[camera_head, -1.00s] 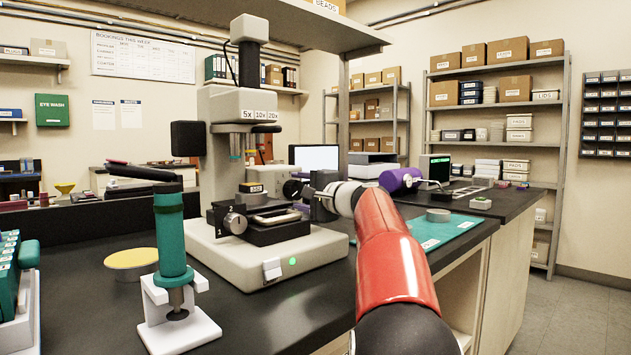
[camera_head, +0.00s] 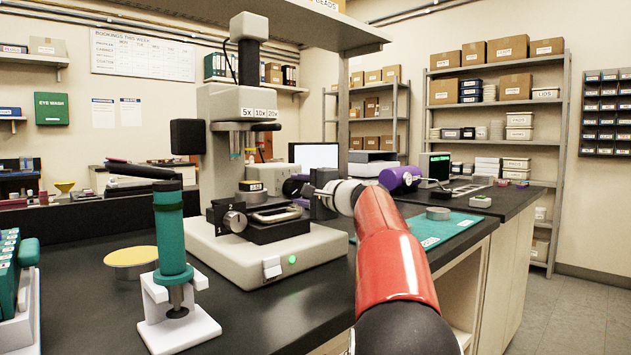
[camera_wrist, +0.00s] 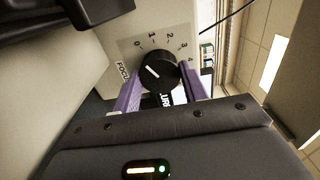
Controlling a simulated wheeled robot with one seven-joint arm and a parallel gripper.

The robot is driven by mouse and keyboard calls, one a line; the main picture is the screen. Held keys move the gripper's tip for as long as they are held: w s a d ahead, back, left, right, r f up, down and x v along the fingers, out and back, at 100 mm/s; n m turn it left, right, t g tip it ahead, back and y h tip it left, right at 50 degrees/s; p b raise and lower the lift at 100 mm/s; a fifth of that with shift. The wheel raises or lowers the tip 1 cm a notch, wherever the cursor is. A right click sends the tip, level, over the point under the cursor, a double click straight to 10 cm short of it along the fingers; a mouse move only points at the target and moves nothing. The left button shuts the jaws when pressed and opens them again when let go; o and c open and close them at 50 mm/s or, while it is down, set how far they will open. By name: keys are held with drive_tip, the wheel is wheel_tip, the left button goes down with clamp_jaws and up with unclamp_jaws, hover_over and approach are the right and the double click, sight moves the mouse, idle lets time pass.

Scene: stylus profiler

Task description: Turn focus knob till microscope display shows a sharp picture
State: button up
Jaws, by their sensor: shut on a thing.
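The focus knob (camera_wrist: 155,77) is a round black dial with a white pointer line, on a pale panel marked FOCUS with a number scale. In the wrist view my gripper (camera_wrist: 158,70) has one purple finger on each side of it and is shut on it. The pointer lies slantwise; its exact reading is unclear.
A teal cylinder on a white stand (camera_head: 176,240) is at the front left, beside a yellow-topped disc (camera_head: 131,257). A numbered side knob (camera_head: 234,221) sits on the microscope stage.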

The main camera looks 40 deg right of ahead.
drive_tip(key=m+p, duration=0.2)
drive_tip(key=shift+r+m, duration=0.3)
drive_tip(key=shift+r, duration=0.05)
drive_tip(key=shift+m+p, duration=0.8)
drive_tip(key=shift+m, duration=0.1)
drive_tip(key=shift+f+m, duration=0.3)
drive_tip(key=shift+m, duration=0.7)
drive_tip(key=m, duration=0.5)
drive_tip(key=shift+m, duration=0.4)
drive_tip(key=o, duration=1.1)
